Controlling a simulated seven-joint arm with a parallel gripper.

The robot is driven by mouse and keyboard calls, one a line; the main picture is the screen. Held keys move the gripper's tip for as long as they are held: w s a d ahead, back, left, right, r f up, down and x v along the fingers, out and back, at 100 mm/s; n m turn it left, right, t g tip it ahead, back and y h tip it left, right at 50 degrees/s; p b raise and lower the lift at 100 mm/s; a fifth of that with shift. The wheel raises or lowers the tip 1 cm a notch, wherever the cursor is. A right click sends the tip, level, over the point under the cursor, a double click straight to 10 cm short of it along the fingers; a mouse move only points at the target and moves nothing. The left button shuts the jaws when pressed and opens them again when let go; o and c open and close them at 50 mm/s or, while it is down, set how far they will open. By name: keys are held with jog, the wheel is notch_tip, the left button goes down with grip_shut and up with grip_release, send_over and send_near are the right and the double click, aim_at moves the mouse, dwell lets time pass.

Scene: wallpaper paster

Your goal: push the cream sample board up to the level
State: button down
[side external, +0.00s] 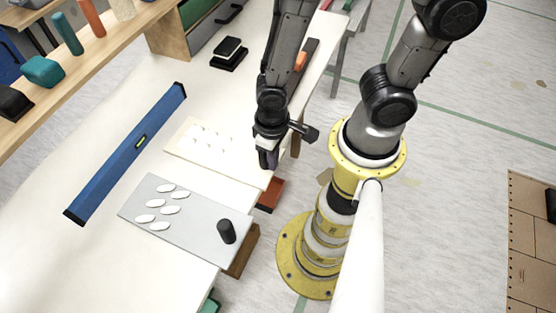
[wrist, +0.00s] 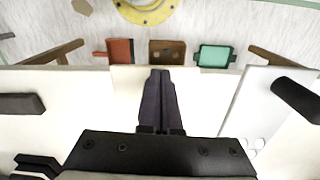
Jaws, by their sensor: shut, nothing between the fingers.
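The cream sample board (side external: 190,150) lies flat on the table, with several small white spots on it. A long blue level (side external: 128,150) with a yellow-green vial lies to its left, with a strip of bare table between them. My gripper (side external: 268,163) is shut and empty, pointing down at the board's right end, near the table edge. In the wrist view the closed fingers (wrist: 160,74) overlap the cream board (wrist: 212,95), their tips close to its outer edge. I cannot tell whether they touch it. The level is not visible in the wrist view.
A grey board (side external: 190,235) with white ovals and a black cylinder (side external: 226,231) lies beside the cream board, towards the camera. A black block (side external: 229,50) stands farther back. A wooden shelf (side external: 75,75) holds coloured items at the left. Red (wrist: 121,50) and green (wrist: 214,56) trays hang beyond the table edge.

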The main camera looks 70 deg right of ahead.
jog(key=w, duration=0.5)
jog(key=shift+d, duration=0.15)
jog(key=shift+s, duration=0.1)
jog(key=s, duration=0.4)
jog(key=shift+s, duration=0.2)
jog(key=w+d+r+m+t, duration=0.1)
jog(key=w+d+r+t, duration=0.1)
jog(key=r, duration=0.8)
jog(key=w+d+r+m+t, duration=0.1)
jog(key=w+d+r+t, duration=0.1)
jog(key=r, duration=0.8)
jog(key=s+d+r+n+t, duration=0.1)
jog(key=s+d+r+n, duration=0.1)
jog(key=s+d+r, duration=0.2)
jog(key=shift+s+d+r+n+t, duration=0.3)
jog(key=shift+s+r, duration=1.2)
jog(key=shift+r, duration=0.3)
